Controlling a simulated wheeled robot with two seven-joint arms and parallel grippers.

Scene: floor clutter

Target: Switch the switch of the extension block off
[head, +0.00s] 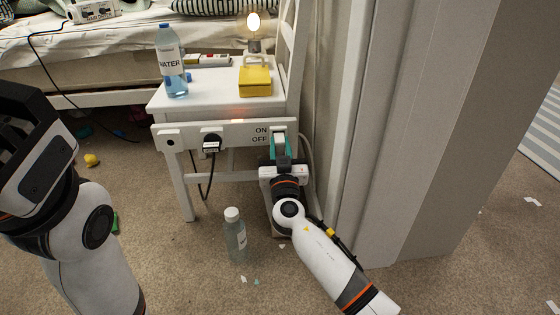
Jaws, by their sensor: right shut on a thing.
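The white extension block (182,137) runs along the front of a white chair, just below its seat. A black plug (211,142) with a hanging cord sits in its socket. ON and OFF labels (260,135) stand near its right end, ON above OFF. My right gripper (280,147) is at that right end, beside the labels, with its teal fingers shut on the switch (280,138). The fingers largely hide the switch, so I cannot tell its position. A bulb (253,22) on the chair is lit.
A water bottle (171,62), a yellow box (255,81) and a power strip (207,61) are on the chair seat. Another bottle (235,235) stands on the carpet below. A grey wall corner (395,140) rises close to my right arm. Paper scraps litter the floor.

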